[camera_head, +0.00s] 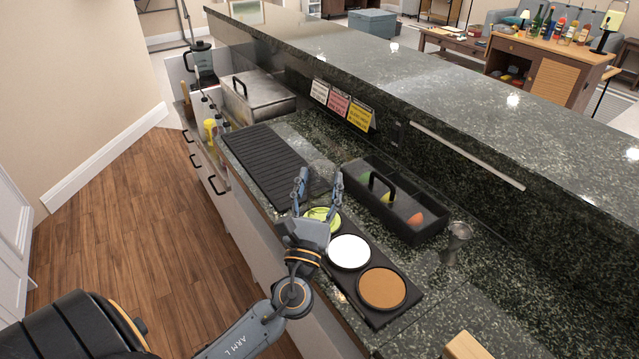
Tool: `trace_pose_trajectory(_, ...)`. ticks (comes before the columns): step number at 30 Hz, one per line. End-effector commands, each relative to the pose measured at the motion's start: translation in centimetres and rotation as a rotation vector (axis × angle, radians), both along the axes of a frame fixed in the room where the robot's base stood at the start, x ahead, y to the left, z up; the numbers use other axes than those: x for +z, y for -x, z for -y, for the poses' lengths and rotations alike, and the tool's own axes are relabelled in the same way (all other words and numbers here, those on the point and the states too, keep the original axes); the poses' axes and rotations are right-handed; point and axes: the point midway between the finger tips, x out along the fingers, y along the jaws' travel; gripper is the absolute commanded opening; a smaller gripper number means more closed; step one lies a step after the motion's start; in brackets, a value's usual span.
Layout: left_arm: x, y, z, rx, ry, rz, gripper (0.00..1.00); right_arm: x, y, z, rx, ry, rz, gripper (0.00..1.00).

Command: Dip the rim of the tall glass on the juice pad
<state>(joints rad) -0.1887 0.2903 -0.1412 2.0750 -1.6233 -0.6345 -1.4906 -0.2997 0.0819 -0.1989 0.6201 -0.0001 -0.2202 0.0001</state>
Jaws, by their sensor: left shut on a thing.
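A black rimmer tray (402,311) lies on the counter with three round pads in a row. The yellow-green pad, the juice pad (322,214), is at its far end, then a white pad (349,252), then a brown pad (382,288). My left gripper (318,178) is over the far end of the tray and partly covers the juice pad. Its two fingers are set wide around the tall glass, which is clear and can hardly be made out. I cannot tell whether its rim touches the pad. My right gripper is not in view.
A black garnish caddy (420,235) stands just right of the tray, with a metal jigger (455,243) beside it. A ribbed black mat (268,165) lies beyond the gripper. The raised bar ledge (440,95) bounds the right side. A wooden block (467,346) is near.

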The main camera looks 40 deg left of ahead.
Motion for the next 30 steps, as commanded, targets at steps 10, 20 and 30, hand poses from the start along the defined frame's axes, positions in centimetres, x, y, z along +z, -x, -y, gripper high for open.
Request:
trace_pose_trajectory(10, -0.2, 0.0, 0.0, -0.001, 0.002, -0.005, 0.13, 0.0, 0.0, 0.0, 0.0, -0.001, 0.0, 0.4)
trace_pose_trajectory(20, 1.2, 0.0, 0.0, -0.001, 0.002, -0.004, 0.13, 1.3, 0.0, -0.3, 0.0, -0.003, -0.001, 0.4)
trace_pose_trajectory(30, 4.9, 0.0, 0.0, 0.0, 0.001, -0.002, 0.13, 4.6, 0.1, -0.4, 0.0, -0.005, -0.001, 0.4)
